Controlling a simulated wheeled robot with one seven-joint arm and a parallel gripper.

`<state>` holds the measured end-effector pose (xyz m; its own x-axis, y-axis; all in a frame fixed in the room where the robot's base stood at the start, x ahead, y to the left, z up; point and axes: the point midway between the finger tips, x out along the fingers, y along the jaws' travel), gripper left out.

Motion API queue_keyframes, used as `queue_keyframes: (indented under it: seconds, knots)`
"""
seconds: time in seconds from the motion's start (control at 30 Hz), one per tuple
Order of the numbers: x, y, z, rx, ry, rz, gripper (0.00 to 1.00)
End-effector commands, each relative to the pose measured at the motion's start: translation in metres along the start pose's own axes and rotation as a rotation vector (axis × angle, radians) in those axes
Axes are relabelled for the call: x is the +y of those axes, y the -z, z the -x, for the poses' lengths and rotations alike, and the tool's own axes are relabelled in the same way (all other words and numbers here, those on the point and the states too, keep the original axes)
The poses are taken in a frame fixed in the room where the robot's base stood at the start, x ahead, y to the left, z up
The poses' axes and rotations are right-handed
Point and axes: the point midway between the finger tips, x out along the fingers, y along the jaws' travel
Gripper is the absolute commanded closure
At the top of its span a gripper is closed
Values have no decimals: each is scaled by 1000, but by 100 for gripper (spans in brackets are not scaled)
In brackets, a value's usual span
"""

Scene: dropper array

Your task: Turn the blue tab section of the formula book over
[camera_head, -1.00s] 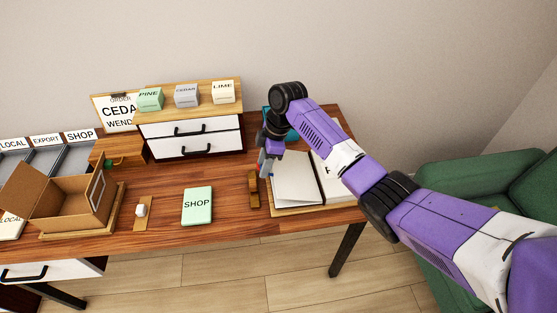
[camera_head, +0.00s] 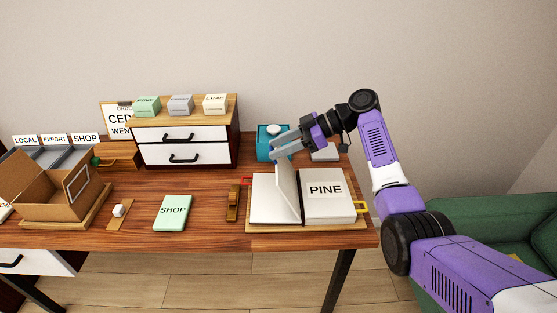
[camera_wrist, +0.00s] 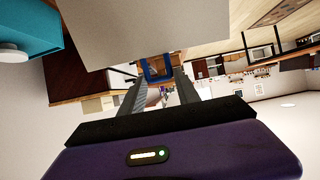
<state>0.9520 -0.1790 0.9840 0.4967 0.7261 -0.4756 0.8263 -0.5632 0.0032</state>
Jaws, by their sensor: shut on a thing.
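The formula book lies open on its wooden board, with a bare left page (camera_head: 268,207) and a right page reading PINE (camera_head: 326,203). A white page section (camera_head: 287,192) stands nearly upright between the two, leaning slightly left. My gripper (camera_head: 273,151) is at its top edge, reaching in from the right. In the wrist view the blue tab (camera_wrist: 157,70) sits between the fingertips (camera_wrist: 160,80), and my gripper is shut on it. The pale section (camera_wrist: 115,25) fills the top there. The blue tab is hard to make out in the head view.
A red tab (camera_head: 246,181) shows at the book's left and a yellow tab (camera_head: 361,207) at its right. A teal box (camera_head: 265,145) stands behind the book. A brown wooden piece (camera_head: 233,203) and a green SHOP book (camera_head: 172,213) lie left of it.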

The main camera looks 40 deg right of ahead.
Motion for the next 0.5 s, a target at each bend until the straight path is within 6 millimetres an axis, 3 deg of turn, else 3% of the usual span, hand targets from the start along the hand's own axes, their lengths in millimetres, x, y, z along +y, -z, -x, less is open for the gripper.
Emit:
queue_keyframes:
  seconds: [0.5]
  knots:
    - [-5,-2,1,57,19,-6,100]
